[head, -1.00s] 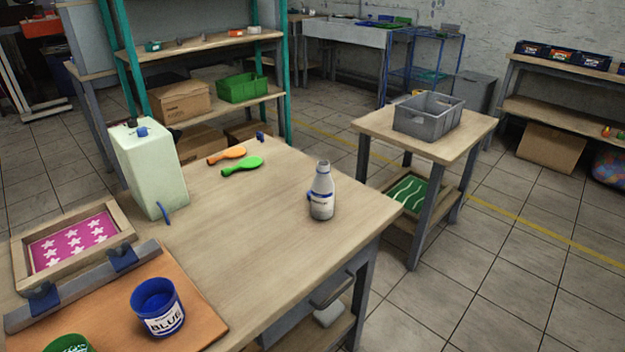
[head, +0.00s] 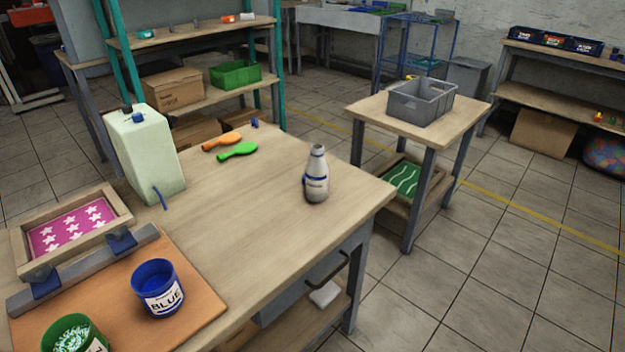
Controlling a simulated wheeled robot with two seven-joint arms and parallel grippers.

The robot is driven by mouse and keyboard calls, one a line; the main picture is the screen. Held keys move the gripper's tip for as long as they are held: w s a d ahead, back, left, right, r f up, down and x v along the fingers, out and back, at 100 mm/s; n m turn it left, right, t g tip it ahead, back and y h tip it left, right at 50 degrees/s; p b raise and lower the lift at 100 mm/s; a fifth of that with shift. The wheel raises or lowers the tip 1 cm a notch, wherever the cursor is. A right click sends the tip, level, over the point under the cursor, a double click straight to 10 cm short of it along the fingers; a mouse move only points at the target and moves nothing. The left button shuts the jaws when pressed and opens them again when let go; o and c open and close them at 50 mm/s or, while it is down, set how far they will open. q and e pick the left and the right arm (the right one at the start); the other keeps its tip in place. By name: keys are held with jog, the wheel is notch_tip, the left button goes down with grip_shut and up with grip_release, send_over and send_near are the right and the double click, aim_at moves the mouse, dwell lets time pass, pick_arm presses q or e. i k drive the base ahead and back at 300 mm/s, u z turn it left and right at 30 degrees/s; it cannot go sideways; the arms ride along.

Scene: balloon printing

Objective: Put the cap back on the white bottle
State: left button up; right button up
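The white bottle (head: 316,180) stands upright on the wooden worktable (head: 235,215), near its right side. It has a blue band and dark lettering, and no cap shows on its grey neck. A small dark blue piece (head: 255,123) stands at the table's far edge, left of the bottle and behind it; it is too small to tell whether it is the cap. Neither of my grippers is in view.
A pale jug (head: 146,155) and orange and green balloons (head: 238,151) are at the back. A blue pot (head: 158,288), a green pot (head: 72,338) and a pink star screen (head: 72,229) are at left. The table around the bottle is clear.

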aim_at(318, 169)
jog(key=k, duration=0.55)
jog(key=z, duration=1.55)
jog(key=i, duration=2.55)
jog(key=u, duration=4.1)
